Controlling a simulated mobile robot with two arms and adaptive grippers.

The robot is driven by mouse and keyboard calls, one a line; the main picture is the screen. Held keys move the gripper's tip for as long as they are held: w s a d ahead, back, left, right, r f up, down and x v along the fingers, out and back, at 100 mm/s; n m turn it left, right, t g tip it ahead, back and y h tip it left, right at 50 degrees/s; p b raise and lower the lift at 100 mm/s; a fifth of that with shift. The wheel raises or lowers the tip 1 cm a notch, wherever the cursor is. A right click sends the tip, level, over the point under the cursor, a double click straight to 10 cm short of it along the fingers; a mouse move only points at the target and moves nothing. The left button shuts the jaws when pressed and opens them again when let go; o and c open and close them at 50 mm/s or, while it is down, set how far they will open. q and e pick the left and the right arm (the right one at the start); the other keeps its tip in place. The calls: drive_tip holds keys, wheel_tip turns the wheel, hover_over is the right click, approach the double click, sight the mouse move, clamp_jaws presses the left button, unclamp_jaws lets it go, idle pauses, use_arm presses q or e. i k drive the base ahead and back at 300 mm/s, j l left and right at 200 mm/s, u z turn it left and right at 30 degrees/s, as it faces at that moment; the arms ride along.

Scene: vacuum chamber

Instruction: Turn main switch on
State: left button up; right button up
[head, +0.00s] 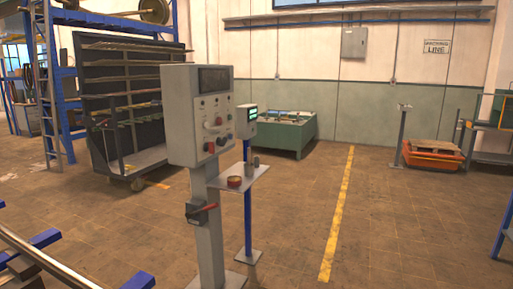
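A grey control cabinet (199,115) stands on a grey post in the middle of the head view. Its front has a dark display and several small knobs and buttons, including a red knob (209,147) low on the panel. A dark switch box (197,214) with a red handle (207,208) is mounted on the post below the cabinet. The handle points to the right and slightly up. Neither switch carries a label I can read, so I cannot tell which is the main switch or its setting. Neither of my grippers is in view.
A small shelf (243,179) with a red round item and a dark cylinder is right of the post. A blue post with a small display box (244,119) stands just behind. A wheeled rack (125,105) is behind left.

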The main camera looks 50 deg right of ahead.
sight(210, 146)
drive_tip(key=z, duration=1.35)
drive_tip(key=i+l+u, duration=0.1)
drive_tip(key=i+l, duration=0.45)
drive_tip(key=l, duration=0.15)
drive_tip(key=i+l+u, duration=0.15)
drive_tip(key=i+l, duration=0.4)
drive_tip(key=l, duration=0.25)
drive_tip(key=i+l+u, duration=0.15)
drive_tip(key=l, duration=0.25)
drive_tip(key=i+l+u, duration=0.1)
drive_tip(key=i+l, duration=0.25)
drive_tip(key=k+l, duration=0.05)
drive_tip(key=l, duration=0.05)
